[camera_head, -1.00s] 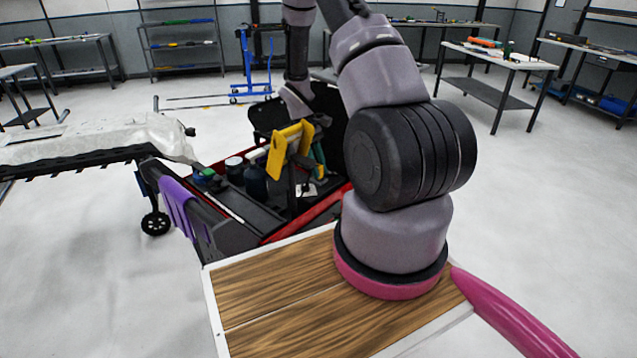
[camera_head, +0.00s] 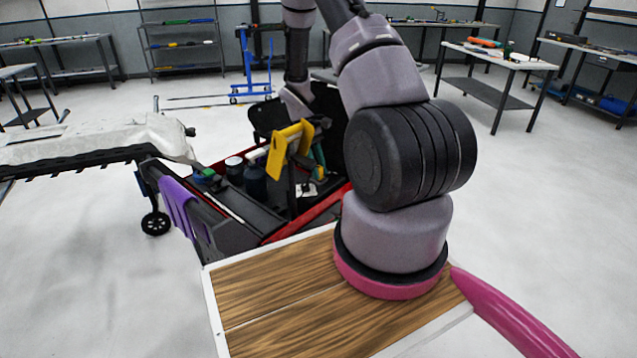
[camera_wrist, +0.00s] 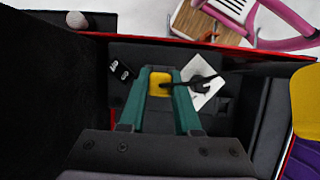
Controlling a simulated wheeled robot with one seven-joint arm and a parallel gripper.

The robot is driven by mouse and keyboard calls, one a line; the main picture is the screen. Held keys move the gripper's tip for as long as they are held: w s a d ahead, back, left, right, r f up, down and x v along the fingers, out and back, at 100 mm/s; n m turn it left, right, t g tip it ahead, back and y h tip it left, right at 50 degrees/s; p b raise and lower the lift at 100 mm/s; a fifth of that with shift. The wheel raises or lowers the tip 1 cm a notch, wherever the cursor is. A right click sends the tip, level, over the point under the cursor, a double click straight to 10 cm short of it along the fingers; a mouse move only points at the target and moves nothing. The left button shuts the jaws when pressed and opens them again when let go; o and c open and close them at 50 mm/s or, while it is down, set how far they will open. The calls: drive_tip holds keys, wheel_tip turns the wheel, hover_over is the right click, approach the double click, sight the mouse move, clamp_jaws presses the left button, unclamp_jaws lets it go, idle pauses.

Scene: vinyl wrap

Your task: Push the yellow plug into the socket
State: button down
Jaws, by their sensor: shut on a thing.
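My gripper (camera_wrist: 160,90) shows in the wrist view with its two green fingers closed on a small yellow plug (camera_wrist: 159,85). A dark cable-like piece (camera_wrist: 190,83) runs right from beside the plug, across a white sheet. Below the fingers is the dark inside of a red-edged tool box. A small black piece with light marks (camera_wrist: 120,70) lies left of the fingers; I cannot tell whether it is the socket. In the head view my gripper (camera_head: 318,160) is low over the box, partly hidden by a yellow panel, and the plug cannot be made out.
The red tool box (camera_head: 315,213) holds dark jars (camera_head: 254,180) on its left side. The yellow panel (camera_head: 290,148) stands close left of my gripper. A purple piece (camera_head: 180,210) hangs on the box's side. A covered car part on a stand (camera_head: 100,140) is further left.

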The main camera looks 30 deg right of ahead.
drive_tip(key=c, duration=0.5)
unclamp_jaws()
drive_tip(key=shift+c, duration=0.2)
drive_tip(key=w+a+r+m+t, duration=0.1)
drive_tip(key=a+r, duration=0.1)
drive_tip(key=r, duration=0.9)
drive_tip(key=w+a+r+m+t, duration=0.1)
drive_tip(key=a+r, duration=0.2)
drive_tip(key=r, duration=0.9)
drive_tip(key=s+a+r+m+t+y, duration=0.1)
drive_tip(key=s+a+r+m+t, duration=0.2)
drive_tip(key=s+r, duration=0.7)
drive_tip(key=s+a+r+m+t+y, duration=0.2)
drive_tip(key=s+a+r+t, duration=0.3)
drive_tip(key=s+r, duration=0.5)
drive_tip(key=shift+s+a+r+m+t+y, duration=0.2)
drive_tip(key=shift+s+m+t+y, duration=0.1)
drive_tip(key=shift+s+m+t, duration=0.4)
